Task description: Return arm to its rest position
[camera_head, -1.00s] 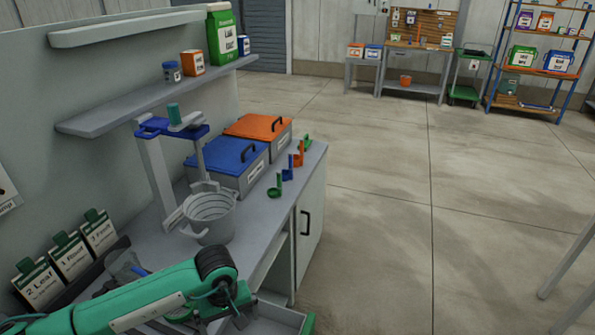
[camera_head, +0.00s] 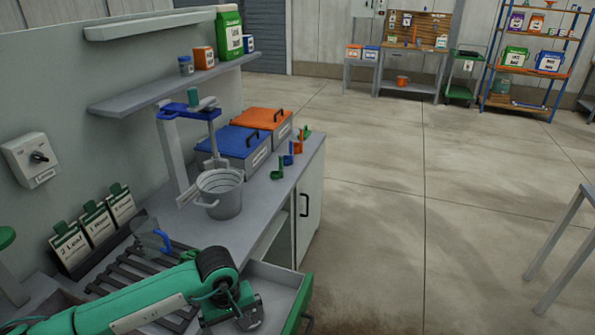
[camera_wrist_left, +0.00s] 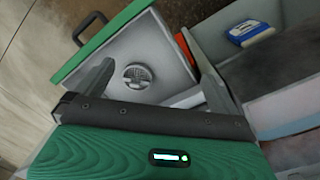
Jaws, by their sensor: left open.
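My left arm comes in from the lower left of the head view. Its gripper (camera_head: 240,312) hangs low over the front of the bench, beside the open drawer (camera_head: 284,281). In the left wrist view the two fingers stand wide apart with nothing between them, so the left gripper (camera_wrist_left: 157,68) is open and empty. Beyond the fingers is the drawer with its green front (camera_wrist_left: 103,42) and dark handle. A round slotted grey disc (camera_wrist_left: 138,76) lies inside it. My right arm and gripper are not in view.
A grey bucket (camera_head: 219,196) stands on the bench under a blue-topped stand (camera_head: 190,111). Blue (camera_head: 236,142) and orange (camera_head: 262,119) lidded boxes stand behind it. A clear jug (camera_head: 149,236) stands near the slatted rack (camera_head: 133,270).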

